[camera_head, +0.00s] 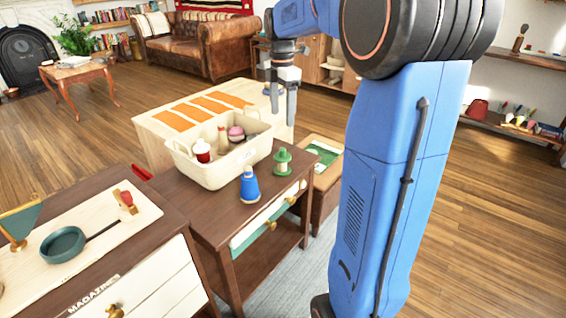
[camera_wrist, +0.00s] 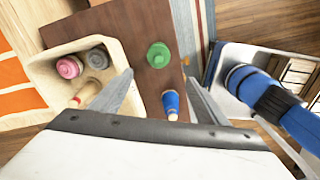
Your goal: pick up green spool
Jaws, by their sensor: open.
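The green spool (camera_head: 282,161) stands upright on the dark brown side table (camera_head: 222,212), near its far right corner. In the wrist view the green spool (camera_wrist: 158,55) is seen from above, ahead of the fingertips and roughly between their lines. My gripper (camera_head: 282,100) is open and empty, pointing down above and behind the spool in the head view. Its two fingers also show in the wrist view (camera_wrist: 160,82), spread apart. Nothing touches the spool.
A blue spool-like piece (camera_head: 250,186) stands near the green spool. A cream bin (camera_head: 222,178) with several items sits to its left. A pale table with orange strips (camera_head: 150,122) is behind. A dark cabinet with a green pan (camera_head: 63,244) is at lower left.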

